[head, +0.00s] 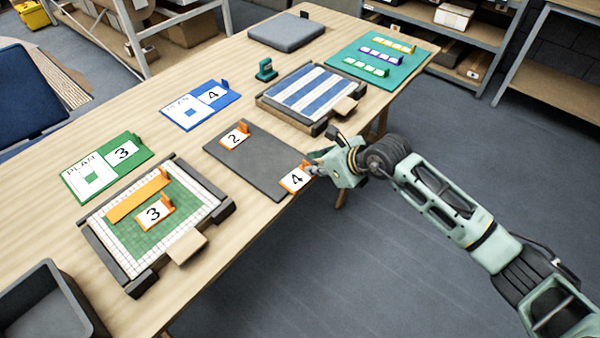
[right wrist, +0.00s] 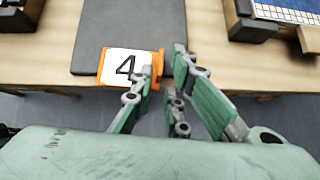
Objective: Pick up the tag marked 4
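The tag marked 4 (head: 296,179) is a white card with an orange edge and an upright orange tab. My right gripper (head: 314,168) is at the tag's tab side. In the right wrist view its fingers (right wrist: 165,72) are apart on either side of the orange tab, with a gap visible on the right. My left gripper is out of view.
A tag marked 2 (head: 235,136) lies on the same mat. A tag marked 3 (head: 155,213) lies on the green mosaic panel (head: 110,243). A blue-striped panel (head: 268,105) stands behind my gripper. Green (head: 78,188) and blue (head: 173,114) plan cards lie at the far side.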

